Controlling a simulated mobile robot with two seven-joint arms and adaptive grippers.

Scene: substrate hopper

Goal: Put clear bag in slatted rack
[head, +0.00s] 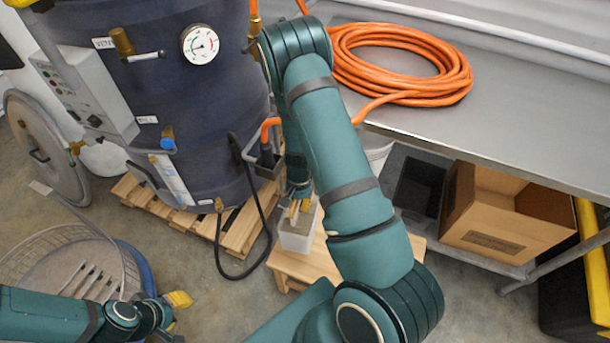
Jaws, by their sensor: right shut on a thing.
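The clear bag (297,239), a pale, block-shaped bundle, is upright at the low wooden stand (322,262) in the middle. My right gripper (297,208), with yellow fingertips, reaches down from above and is shut on the top of the bag. I cannot tell whether the bag's base touches the stand. A round wire basket with a slatted floor (92,281) is at lower left, and looks like the slatted rack. My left gripper (178,300) is low at left, just right of the basket; its jaw opening is unclear.
A large dark vessel with a gauge (200,44) stands on a wooden pallet (238,233), a black cable (262,222) looping in front. A steel table (500,110) with a coiled orange hose (440,85) fills the right. A cardboard box (492,236) sits beneath it.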

